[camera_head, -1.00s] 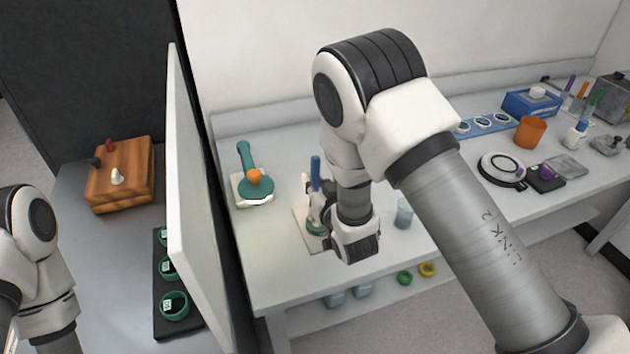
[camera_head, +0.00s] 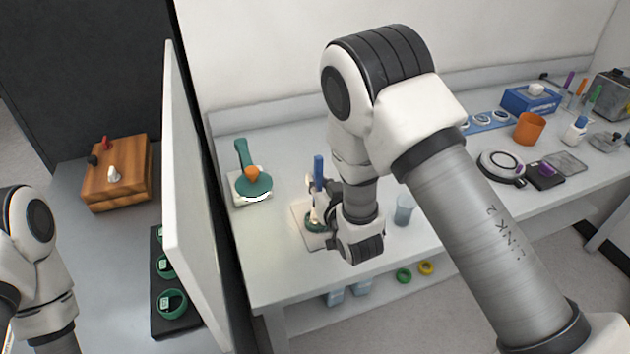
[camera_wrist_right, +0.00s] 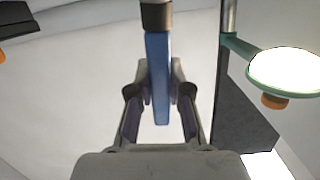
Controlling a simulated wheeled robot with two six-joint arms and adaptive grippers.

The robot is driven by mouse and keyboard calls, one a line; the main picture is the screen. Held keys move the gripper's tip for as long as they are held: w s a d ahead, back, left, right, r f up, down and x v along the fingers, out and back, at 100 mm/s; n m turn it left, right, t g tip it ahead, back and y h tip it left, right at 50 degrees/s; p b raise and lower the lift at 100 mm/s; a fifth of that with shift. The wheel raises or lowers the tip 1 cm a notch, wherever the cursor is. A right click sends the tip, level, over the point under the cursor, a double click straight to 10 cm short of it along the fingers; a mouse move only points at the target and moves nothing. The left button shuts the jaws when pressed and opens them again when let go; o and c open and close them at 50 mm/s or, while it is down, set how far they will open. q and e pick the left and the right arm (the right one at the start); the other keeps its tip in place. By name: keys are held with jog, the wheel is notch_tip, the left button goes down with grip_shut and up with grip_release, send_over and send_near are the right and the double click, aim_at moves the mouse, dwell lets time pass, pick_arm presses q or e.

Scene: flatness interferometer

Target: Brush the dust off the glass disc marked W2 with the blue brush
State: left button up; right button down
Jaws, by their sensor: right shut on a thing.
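My right gripper (camera_head: 327,197) is shut on the blue brush (camera_head: 318,172), near its upright handle. The blue handle also shows between the fingers in the right wrist view (camera_wrist_right: 157,75). The brush's pale lower end is at or just above a green-rimmed disc (camera_head: 314,224) on a pale square mat (camera_head: 300,212); I cannot tell if they touch. The disc is partly hidden by brush and gripper, and no W2 mark is readable there. Several green-rimmed discs (camera_head: 171,303) with small labels sit in a black tray (camera_head: 178,331) behind the partition. My left gripper is outside the view.
A white partition (camera_head: 190,180) divides the surfaces. A green lamp-like stand (camera_head: 243,152) with an orange knob stands left of the mat. A clear cup (camera_head: 404,210) is close right of my gripper. An orange cup (camera_head: 529,128) and a blue box (camera_head: 530,101) stand farther right.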

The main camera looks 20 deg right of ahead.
jog(key=shift+s+d, duration=0.55)
jog(key=shift+d, duration=0.1)
jog(key=shift+r, duration=0.45)
dwell(0.3)
jog(key=shift+w+a, duration=0.9)
jog(key=shift+a, duration=0.25)
jog(key=shift+f, duration=0.45)
